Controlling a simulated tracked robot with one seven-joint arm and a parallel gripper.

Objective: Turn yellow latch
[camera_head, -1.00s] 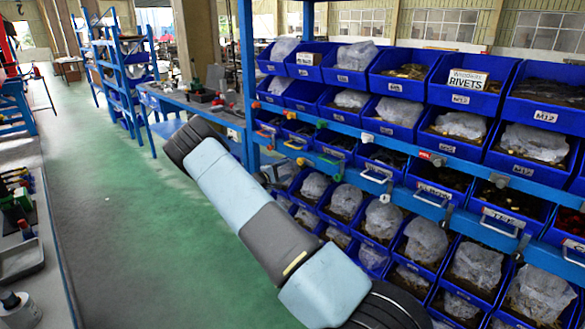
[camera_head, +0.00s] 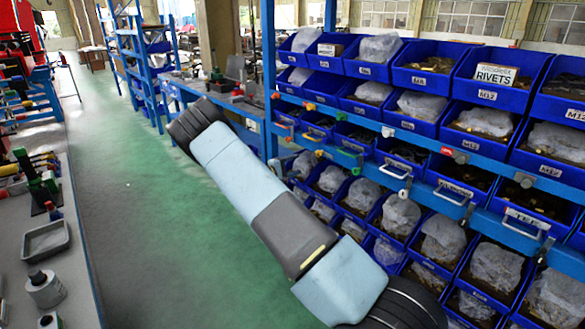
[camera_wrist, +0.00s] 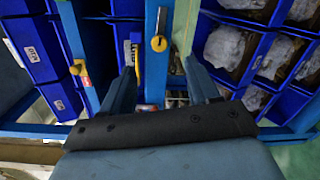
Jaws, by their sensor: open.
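A second yellow knob (camera_wrist: 77,69) sits on a blue rail to the left, beside a red tag. My gripper (camera_wrist: 161,82) is open, its two blue fingers apart with nothing held between them. The fingers appear short of the latch; the exact gap cannot be told. In the head view a small yellow latch (camera_head: 310,106) shows on the upper blue rail. My gripper is not clearly seen there, mostly hidden by my arm.
Blue bins (camera_head: 483,83) with bagged parts fill the rack at right, close to my arm. Its rails carry several coloured latches and metal handles (camera_head: 453,195). A workbench (camera_head: 80,262) with tools stands at left. The green floor (camera_head: 150,235) between is clear.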

